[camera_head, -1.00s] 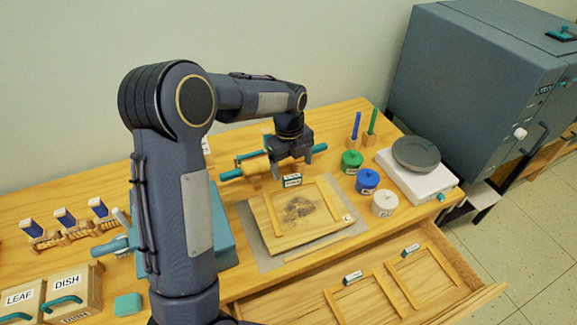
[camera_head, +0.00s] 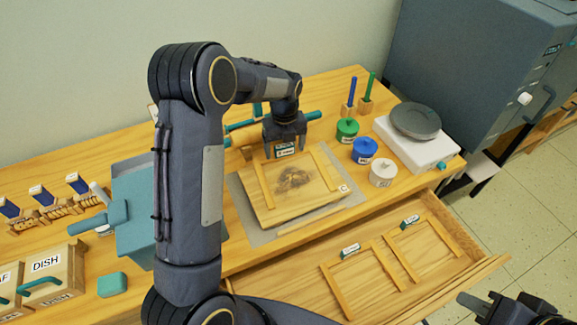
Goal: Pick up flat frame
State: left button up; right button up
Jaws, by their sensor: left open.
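A flat wooden frame with a small label (camera_head: 285,150) lies on the wooden board (camera_head: 275,215) on the grey mat (camera_head: 243,201); its left rail (camera_head: 263,185) and right rail (camera_head: 326,167) flank a dark stain. My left gripper (camera_head: 286,152) is open at the far end of this frame, right above or around the label. Contact cannot be made out. Two more labelled flat frames, a left one (camera_head: 337,292) and a right one (camera_head: 443,237), lie in the open drawer. My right gripper (camera_head: 480,305) shows partly at the bottom right, away from all frames.
A rolling pin with teal handles (camera_head: 243,125) lies behind the board. Green (camera_head: 347,129), blue (camera_head: 364,150) and white (camera_head: 382,173) lidded pots and a scale with a grey disc (camera_head: 414,122) stand to the right. The open drawer (camera_head: 480,262) juts out in front.

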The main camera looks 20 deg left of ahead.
pick_arm(q)
jog(key=shift+r, duration=0.1)
jog(key=c, duration=1.1)
jog(key=shift+r, duration=0.1)
